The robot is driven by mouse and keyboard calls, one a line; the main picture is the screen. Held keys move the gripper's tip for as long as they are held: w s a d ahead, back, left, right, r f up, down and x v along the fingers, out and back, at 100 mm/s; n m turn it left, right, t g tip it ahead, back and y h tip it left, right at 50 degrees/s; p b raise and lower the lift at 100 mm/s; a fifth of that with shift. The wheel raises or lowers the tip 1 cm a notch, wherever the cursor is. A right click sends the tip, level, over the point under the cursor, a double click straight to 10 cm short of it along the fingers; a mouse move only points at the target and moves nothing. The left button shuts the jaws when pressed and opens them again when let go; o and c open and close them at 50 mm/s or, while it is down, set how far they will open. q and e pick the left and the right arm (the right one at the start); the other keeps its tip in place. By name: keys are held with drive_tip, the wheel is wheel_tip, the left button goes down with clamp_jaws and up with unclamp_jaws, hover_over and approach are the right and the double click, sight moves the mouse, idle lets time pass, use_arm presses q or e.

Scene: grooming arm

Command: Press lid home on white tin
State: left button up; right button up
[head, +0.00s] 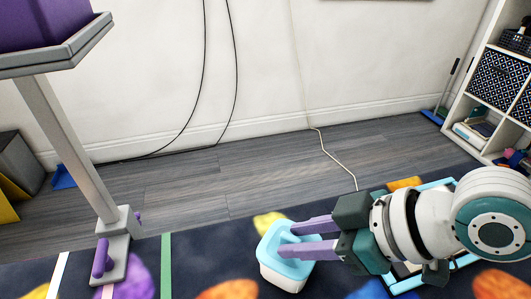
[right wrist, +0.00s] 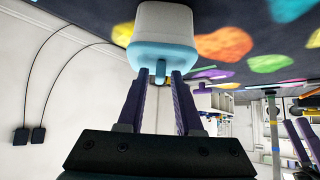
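The white tin (head: 283,281) stands upright on the dark patterned rug with its light-blue lid (head: 268,243) on top. My right gripper (head: 287,239) comes in from the right, its purple fingers on either side of the lid's raised knob. The upside-down right wrist view shows the tin (right wrist: 165,20), the lid (right wrist: 165,54) and the fingertips (right wrist: 160,75) closed on the knob. Whether the lid is fully seated cannot be told. In the head view, no left gripper shows; purple bars at the wrist view's right edge may be its fingers.
A grey stand (head: 75,150) with a purple top rises at the left. A white shelf unit (head: 500,85) with bins stands at the right. A cable (head: 322,140) runs down the wall onto the grey floor.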

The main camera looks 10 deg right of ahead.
drive_tip(key=shift+o, duration=0.9)
drive_tip(key=shift+s+d+r, duration=0.1)
drive_tip(key=p+v, duration=0.2)
drive_tip(key=v, duration=0.7)
drive_tip(key=shift+r+p, duration=0.25)
drive_tip(key=shift+p, duration=0.05)
drive_tip(key=shift+s+d, duration=0.1)
